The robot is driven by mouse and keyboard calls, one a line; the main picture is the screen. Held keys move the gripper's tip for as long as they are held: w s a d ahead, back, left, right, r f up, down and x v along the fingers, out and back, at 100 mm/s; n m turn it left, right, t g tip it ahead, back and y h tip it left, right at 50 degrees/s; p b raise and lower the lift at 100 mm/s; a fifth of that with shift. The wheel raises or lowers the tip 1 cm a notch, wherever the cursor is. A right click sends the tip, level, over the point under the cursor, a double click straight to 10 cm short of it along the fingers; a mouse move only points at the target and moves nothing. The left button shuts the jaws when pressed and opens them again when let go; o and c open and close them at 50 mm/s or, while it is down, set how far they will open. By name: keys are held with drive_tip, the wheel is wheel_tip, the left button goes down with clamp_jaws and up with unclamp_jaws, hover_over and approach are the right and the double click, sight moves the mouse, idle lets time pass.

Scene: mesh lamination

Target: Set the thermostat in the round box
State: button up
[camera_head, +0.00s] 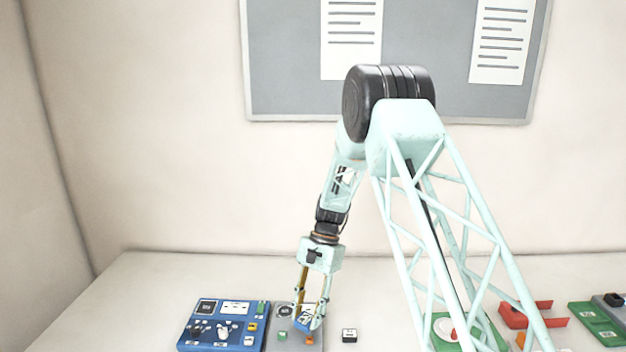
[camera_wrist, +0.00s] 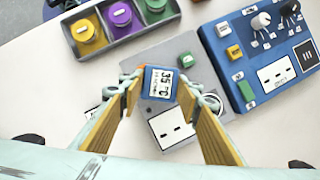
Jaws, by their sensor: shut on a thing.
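The thermostat (camera_wrist: 160,84) is a small blue block with a white display that reads about 35 °C. My gripper (camera_wrist: 160,88) is shut on it, one finger on each side. In the head view the thermostat (camera_head: 305,321) shows blue between my gripper's fingertips (camera_head: 308,318), over the right part of a grey panel (camera_head: 284,312). I cannot tell whether it touches the panel. No round box can be clearly made out. In the wrist view a grey tray (camera_wrist: 127,36) has compartments with yellow, purple and green round-topped pieces.
A blue panel (camera_head: 190,338) with knobs, sockets and buttons lies left of the grey panel. A small black-and-white block (camera_head: 349,335) lies to the right. A red tray (camera_head: 540,321) and a green panel (camera_head: 592,322) lie far right. My arm hides part of the table there.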

drive_tip(key=d+n+b, duration=0.1)
drive_tip(key=d+n, duration=0.1)
drive_tip(key=d, duration=0.5)
drive_tip(key=d+n+h+b, duration=0.1)
drive_tip(key=d+n+b, duration=0.1)
drive_tip(key=d, duration=0.6)
drive_tip(key=d+n+h+b, duration=0.1)
drive_tip(key=d+n, duration=0.1)
drive_tip(key=d, duration=0.6)
drive_tip(key=shift+w+r+n+g+b, duration=0.1)
drive_tip(key=shift+w+n+g+b, duration=0.2)
drive_tip(key=shift+n+g, duration=0.1)
drive_tip(key=shift+s, duration=0.1)
